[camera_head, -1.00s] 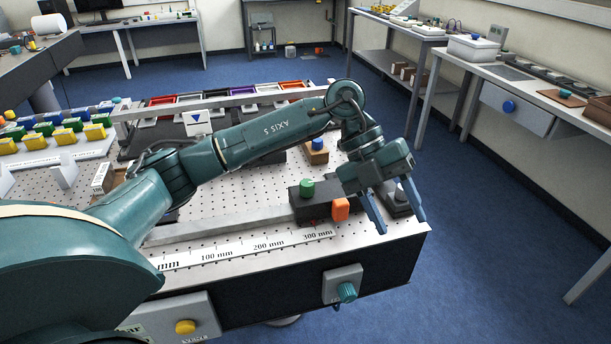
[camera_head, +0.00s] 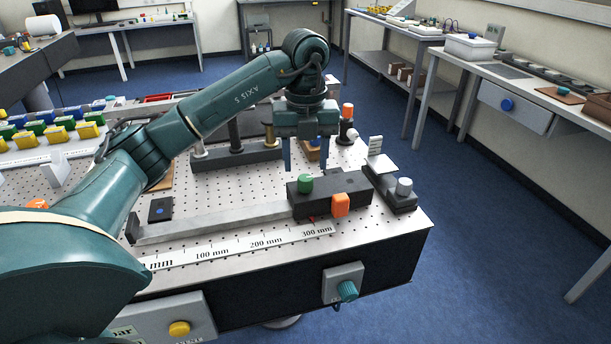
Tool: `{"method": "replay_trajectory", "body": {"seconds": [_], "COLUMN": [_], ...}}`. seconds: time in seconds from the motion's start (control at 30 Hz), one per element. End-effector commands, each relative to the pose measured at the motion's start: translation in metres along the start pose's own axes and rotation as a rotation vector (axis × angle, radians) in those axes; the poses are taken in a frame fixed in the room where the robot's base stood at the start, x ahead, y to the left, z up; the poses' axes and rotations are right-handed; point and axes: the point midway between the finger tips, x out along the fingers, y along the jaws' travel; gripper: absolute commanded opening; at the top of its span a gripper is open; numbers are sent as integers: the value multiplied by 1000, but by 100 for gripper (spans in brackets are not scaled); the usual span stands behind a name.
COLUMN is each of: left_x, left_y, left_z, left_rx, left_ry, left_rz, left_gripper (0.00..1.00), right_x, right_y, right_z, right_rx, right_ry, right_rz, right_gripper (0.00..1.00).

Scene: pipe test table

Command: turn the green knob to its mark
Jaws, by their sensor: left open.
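A green round knob (camera_head: 305,184) stands on top of a black block near the table's right end. A teal-green knob (camera_head: 347,291) sits on a grey plate (camera_head: 341,271) on the table's front face. I cannot tell the mark of either. My left gripper (camera_head: 306,166) is open and empty, its two blue fingers pointing down. In the picture it shows just above and behind the green knob on the block, apart from it. My right gripper is not in view.
The black block (camera_head: 357,187) carries an orange piece (camera_head: 340,205) and joins a long grey rail (camera_head: 215,222) above a millimetre scale (camera_head: 240,248). A black fitting with a grey knob (camera_head: 404,187) stands to the right. A yellow button (camera_head: 179,328) is on the front face.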

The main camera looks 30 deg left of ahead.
Motion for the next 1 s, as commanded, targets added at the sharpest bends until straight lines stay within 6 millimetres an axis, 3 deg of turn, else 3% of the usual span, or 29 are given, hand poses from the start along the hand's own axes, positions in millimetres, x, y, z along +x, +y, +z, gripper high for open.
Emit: {"method": "replay_trajectory", "body": {"seconds": [0.23,0.6,1.0], "left_x": [30,36,36], "left_y": [1,0,0], "left_z": [0,0,0], "left_rx": [-1,0,0], "left_ry": [0,-2,-1], "left_rz": [-1,-2,-3], "left_gripper": [50,50,18], "right_x": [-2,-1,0], "right_y": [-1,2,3], "right_z": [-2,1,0], "right_rx": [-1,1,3], "right_ry": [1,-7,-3], "right_rz": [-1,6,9], "right_gripper": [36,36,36]}}
